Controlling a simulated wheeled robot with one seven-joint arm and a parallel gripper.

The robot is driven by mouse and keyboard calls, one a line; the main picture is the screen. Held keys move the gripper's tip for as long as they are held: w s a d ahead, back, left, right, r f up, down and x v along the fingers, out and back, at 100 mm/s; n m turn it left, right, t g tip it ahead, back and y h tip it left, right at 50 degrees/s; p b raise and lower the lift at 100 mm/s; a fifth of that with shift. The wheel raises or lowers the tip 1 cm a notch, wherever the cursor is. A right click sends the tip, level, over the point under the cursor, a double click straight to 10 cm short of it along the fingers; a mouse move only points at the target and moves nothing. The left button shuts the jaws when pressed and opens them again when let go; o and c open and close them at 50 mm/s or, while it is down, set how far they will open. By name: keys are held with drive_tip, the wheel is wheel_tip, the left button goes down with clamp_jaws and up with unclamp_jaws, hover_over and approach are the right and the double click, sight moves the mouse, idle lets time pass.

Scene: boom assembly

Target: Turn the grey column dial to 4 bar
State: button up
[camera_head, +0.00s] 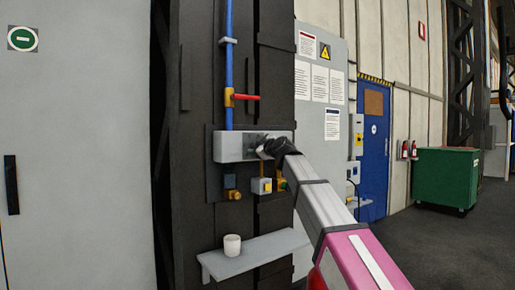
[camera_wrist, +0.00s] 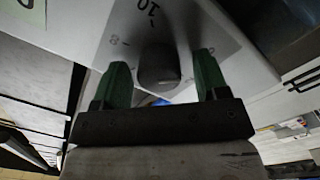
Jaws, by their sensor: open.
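The grey dial (camera_wrist: 158,68) stands out from a pale panel with a printed scale plate (camera_wrist: 188,30) in the wrist view. The numbers 10 and 8 are readable there; where the dial points cannot be told. My gripper (camera_wrist: 161,60) is open, with one green finger on each side of the dial. Gaps show between the fingers and the dial, so it is not clasped. In the head view my gripper (camera_head: 262,149) is at the front of the light grey box (camera_head: 233,147) on the dark column, and the arm hides the dial.
A blue pipe (camera_head: 229,70) with a red-handled valve (camera_head: 245,97) runs above the box. A shelf (camera_head: 262,252) with a white cup (camera_head: 232,245) is lower down.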

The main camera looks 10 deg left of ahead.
drive_tip(key=c, duration=0.9)
drive_tip(key=m, duration=0.5)
drive_tip(key=shift+m, duration=0.3)
drive_tip(key=m, duration=1)
drive_tip(key=shift+d+m+g, duration=0.1)
drive_tip(key=shift+m+g, duration=0.2)
drive_tip(key=m, duration=0.4)
drive_tip(key=shift+w, duration=0.1)
drive_tip(key=shift+m, duration=0.4)
